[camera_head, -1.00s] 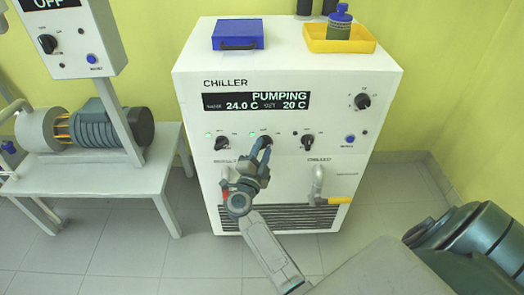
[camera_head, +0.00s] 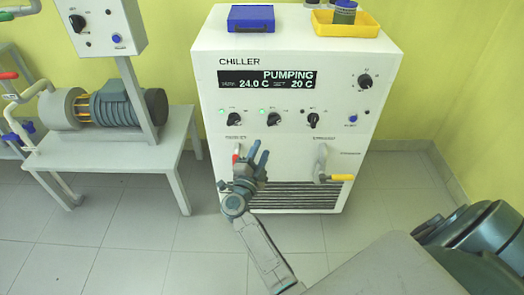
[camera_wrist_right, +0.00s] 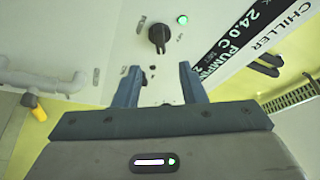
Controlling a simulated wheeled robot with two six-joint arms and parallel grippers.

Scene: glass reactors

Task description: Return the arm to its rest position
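My right gripper (camera_head: 260,157) is in front of the white chiller (camera_head: 215,70), below its row of knobs. Its two fingers stand apart with nothing between them, as the right wrist view also shows (camera_wrist_right: 160,85). The middle knob (camera_head: 273,119) is uncovered and apart from the fingertips, with a lit green lamp beside it. A black knob with a green lamp (camera_wrist_right: 158,37) lies beyond the fingers in the wrist view. The display (camera_head: 267,79) reads PUMPING, 24.0 C and 20 C. My left gripper is not in view.
A pipe with a red handle (camera_head: 236,153) is close beside the gripper; another has a yellow handle (camera_head: 341,178). A blue case (camera_head: 251,17) and yellow tray (camera_head: 345,30) sit on the chiller. A pump (camera_head: 115,105) stands on a white table at left. Floor between is clear.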

